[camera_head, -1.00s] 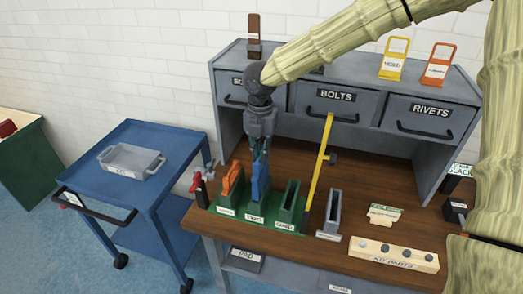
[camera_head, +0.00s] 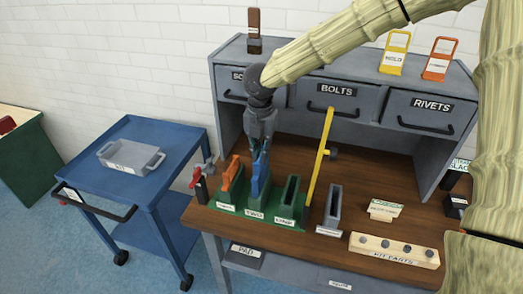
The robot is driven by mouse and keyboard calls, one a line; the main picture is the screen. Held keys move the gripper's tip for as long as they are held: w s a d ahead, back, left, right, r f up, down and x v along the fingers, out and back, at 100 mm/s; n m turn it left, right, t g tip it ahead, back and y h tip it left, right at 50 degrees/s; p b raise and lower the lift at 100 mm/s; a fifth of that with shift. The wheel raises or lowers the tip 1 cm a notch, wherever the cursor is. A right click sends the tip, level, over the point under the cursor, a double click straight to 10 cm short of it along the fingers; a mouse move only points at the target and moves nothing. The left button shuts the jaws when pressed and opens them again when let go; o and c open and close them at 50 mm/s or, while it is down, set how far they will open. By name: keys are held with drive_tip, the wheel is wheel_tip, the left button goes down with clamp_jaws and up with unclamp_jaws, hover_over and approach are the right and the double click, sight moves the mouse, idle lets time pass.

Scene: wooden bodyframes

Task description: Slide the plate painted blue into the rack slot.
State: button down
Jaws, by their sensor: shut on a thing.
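The blue plate (camera_head: 261,183) stands upright at the middle slot of the green rack (camera_head: 229,209) on the workbench. My gripper (camera_head: 260,158) points down from above and is shut on the plate's upper part. The plate's lower edge is hidden by the rack, so I cannot tell how deep it sits. An orange plate (camera_head: 233,172) stands in the rack's left slot. The right slot (camera_head: 290,190) looks empty.
A red-handled clamp (camera_head: 199,184) is close left of the rack. A yellow upright bar (camera_head: 320,158) and a grey slotted holder (camera_head: 332,206) stand to the right. A pale kit-parts block (camera_head: 394,251) lies at the front right. A blue trolley (camera_head: 170,150) is at left.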

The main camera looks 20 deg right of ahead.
drive_tip(key=shift+f+b, duration=1.2)
drive_tip(key=shift+f, duration=2.4)
drive_tip(key=c, duration=1.5)
unclamp_jaws()
drive_tip(key=shift+o, duration=0.2)
drive_tip(key=shift+r, duration=0.1)
wheel_tip(320, 180, up, 12)
drive_tip(key=shift+f, duration=0.1)
